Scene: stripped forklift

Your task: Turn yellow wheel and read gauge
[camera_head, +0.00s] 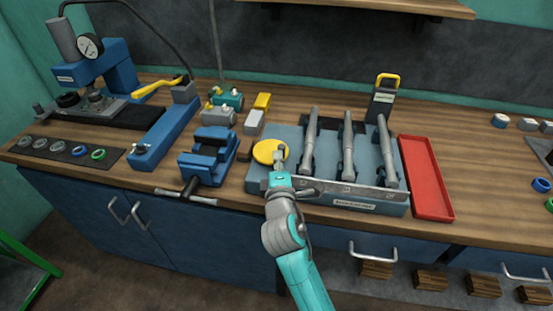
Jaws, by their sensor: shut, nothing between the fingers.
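A round yellow wheel (265,151) sits at the left end of the grey-blue block bearing the cylinders, in the middle of the bench. My gripper (280,150) is shut and empty. In the picture it overlaps the right side of the wheel and hides part of it; I cannot tell whether it touches. A round dial gauge (90,46) with a white face and dark rim is mounted on the blue press (118,70) at the back left. Its face is too small to read. A yellow-handled lever (160,87) is near the press.
A blue vise (208,152) stands left of the wheel. Several grey cylinders (348,150) lie on the grey-blue block (262,182), with a red tray (428,178) to their right. Coloured rings (78,152) lie at the front left.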

